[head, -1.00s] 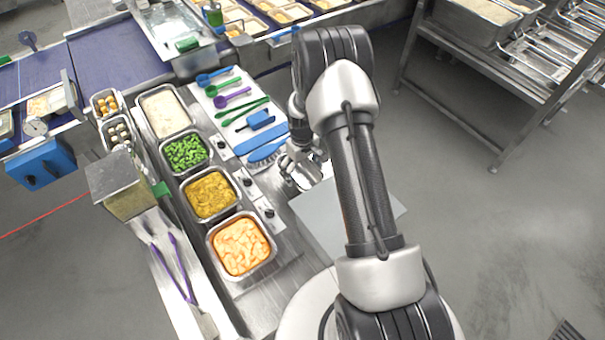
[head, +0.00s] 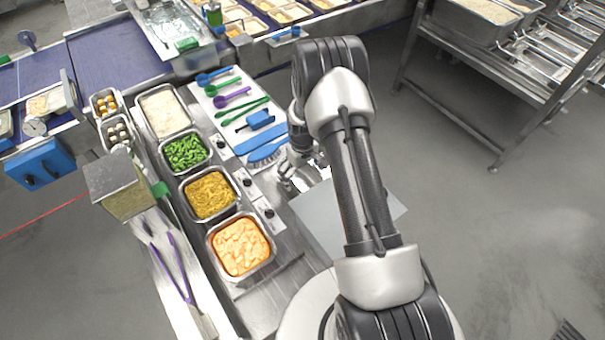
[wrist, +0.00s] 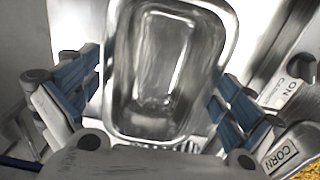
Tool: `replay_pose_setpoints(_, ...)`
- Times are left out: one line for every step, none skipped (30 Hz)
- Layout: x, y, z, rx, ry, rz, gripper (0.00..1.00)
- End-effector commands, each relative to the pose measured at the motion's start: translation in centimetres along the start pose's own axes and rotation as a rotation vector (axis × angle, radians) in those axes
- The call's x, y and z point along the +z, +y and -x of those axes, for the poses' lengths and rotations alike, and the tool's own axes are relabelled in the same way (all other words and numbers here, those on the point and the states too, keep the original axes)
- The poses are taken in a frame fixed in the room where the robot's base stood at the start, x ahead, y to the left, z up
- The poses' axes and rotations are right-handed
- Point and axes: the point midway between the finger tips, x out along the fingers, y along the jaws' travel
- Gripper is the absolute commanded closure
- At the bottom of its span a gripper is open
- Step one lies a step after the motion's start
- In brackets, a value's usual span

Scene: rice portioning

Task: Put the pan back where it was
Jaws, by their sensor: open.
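The pan (wrist: 207,52) is a small, empty steel pan with a rounded rectangular rim. In the wrist view it fills the middle, just beyond my gripper (wrist: 154,98). My gripper is open, with blue-padded fingers on the left and right of the pan. I cannot tell whether the pads touch its rim. In the head view my gripper (head: 302,178) is low over the right edge of the steel counter, partly behind my own arm. Shiny metal shows under it there, but gripper and pan are hard to tell apart.
Pans of pale rice (head: 163,108), green vegetables (head: 186,152), yellow corn (head: 209,194) and orange food (head: 241,246) line the counter to the left. A blue brush (head: 266,152) and several scoops lie behind the gripper. A grey panel (head: 325,214) is beside it.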

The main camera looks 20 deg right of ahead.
Motion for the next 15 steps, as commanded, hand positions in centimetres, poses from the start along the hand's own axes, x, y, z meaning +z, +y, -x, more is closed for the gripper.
replay_pose_setpoints(0.0, 0.0, 0.0, 0.0, 0.0, 0.0, 0.0)
replay_pose_setpoints(0.0, 0.0, 0.0, 0.0, 0.0, 0.0, 0.0)
replay_pose_setpoints(0.0, 0.0, 0.1, 0.0, 0.0, 0.0, 0.0)
replay_pose_setpoints(0.0, 0.0, 0.2, 0.0, 0.0, 0.0, 0.0)
replay_pose_setpoints(0.0, 0.0, 0.3, 0.0, 0.0, 0.0, 0.0)
replay_pose_setpoints(-0.1, 0.0, 0.7, 0.001, 0.001, 0.0, 0.0)
replay_pose_setpoints(-0.1, 0.0, 1.1, 0.001, 0.002, 0.0, 0.0)
replay_pose_setpoints(-0.1, 0.0, 1.5, 0.001, 0.002, 0.0, 0.0)
replay_pose_setpoints(-0.1, 0.1, 2.2, 0.001, 0.003, 0.0, 0.0)
replay_pose_setpoints(-0.1, 0.1, 2.9, 0.002, 0.004, 0.0, 0.0)
replay_pose_setpoints(-0.1, 0.1, 3.5, 0.002, 0.004, 0.0, 0.0)
replay_pose_setpoints(-0.1, 0.1, 4.4, 0.002, 0.004, 0.0, 0.0)
replay_pose_setpoints(-0.1, 0.1, 5.1, 0.001, 0.003, 0.0, 0.0)
replay_pose_setpoints(-0.1, 0.1, 5.8, 0.002, 0.004, 0.0, 0.0)
replay_pose_setpoints(-0.1, 0.1, 6.7, 0.002, 0.004, 0.0, 0.0)
